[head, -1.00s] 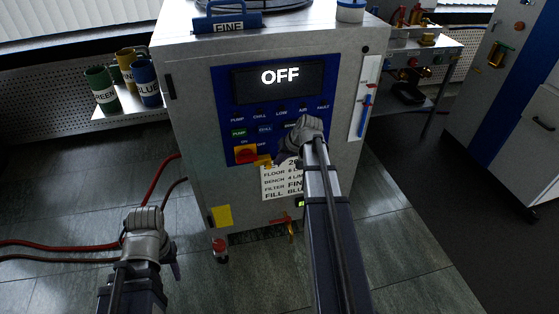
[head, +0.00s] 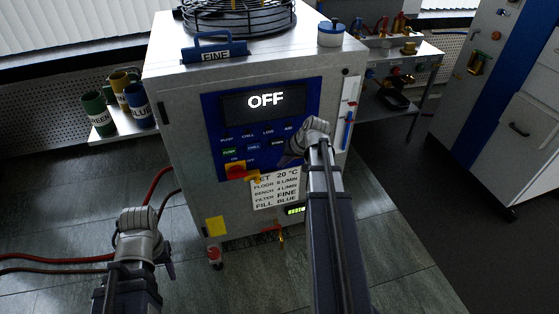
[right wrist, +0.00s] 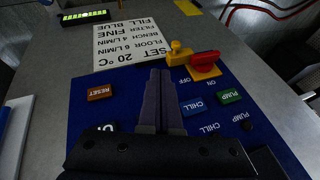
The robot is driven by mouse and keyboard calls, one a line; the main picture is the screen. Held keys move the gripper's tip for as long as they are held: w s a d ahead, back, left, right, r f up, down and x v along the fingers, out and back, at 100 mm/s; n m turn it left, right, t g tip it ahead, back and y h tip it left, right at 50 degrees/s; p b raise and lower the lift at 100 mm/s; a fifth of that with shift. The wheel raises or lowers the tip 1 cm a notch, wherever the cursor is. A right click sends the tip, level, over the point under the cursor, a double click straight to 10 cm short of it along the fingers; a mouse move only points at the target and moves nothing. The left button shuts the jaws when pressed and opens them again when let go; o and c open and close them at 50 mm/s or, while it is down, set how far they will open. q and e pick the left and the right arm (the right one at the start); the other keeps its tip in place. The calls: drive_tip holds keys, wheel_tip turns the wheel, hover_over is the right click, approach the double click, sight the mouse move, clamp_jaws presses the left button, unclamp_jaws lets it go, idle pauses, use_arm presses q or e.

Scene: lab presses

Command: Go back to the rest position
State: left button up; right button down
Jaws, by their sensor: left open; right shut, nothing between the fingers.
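My left gripper (head: 170,270) is at the lower left of the head view, low over the floor and apart from the cabinet; its fingers are mostly hidden behind its wrist. My right gripper (head: 287,160) is in front of the blue control panel (head: 312,100), partly hidden by its wrist. In the right wrist view the right gripper's fingers (right wrist: 160,100) are together and empty above the panel, beside the RESET button (right wrist: 100,93). Whether they touch the panel is not clear. The display (head: 265,101) reads OFF. A red-handled switch (right wrist: 205,58) sits beyond the fingertips.
The cabinet (head: 180,130) fills the middle, with a fan (head: 240,12), a FINE filter (head: 215,55) and a blue-lidded jar (head: 331,35) on top. Green, yellow and BLUE containers (head: 139,105) stand on a left shelf. Red hoses (head: 60,258) run at left. Floor is free at right.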

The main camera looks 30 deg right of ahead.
idle(0.6)
drive_tip(key=s+a+f+n+g, duration=0.1)
drive_tip(key=s+a+n+g, duration=0.1)
drive_tip(key=a, duration=0.9)
drive_tip(key=s+a+f+n+g, duration=0.1)
drive_tip(key=s+a+n+g, duration=0.1)
drive_tip(key=a, duration=0.8)
drive_tip(key=s+a+n+g+h, duration=0.2)
drive_tip(key=s+a+n+h, duration=0.15)
drive_tip(key=s+a, duration=0.9)
wheel_tip(320, 180, up, 15)
drive_tip(key=w+a+p, duration=0.1)
drive_tip(key=p, duration=1.4)
drive_tip(key=shift+a+f+n, duration=0.2)
drive_tip(key=shift+a+n, duration=0.2)
drive_tip(key=shift+n, duration=0.05)
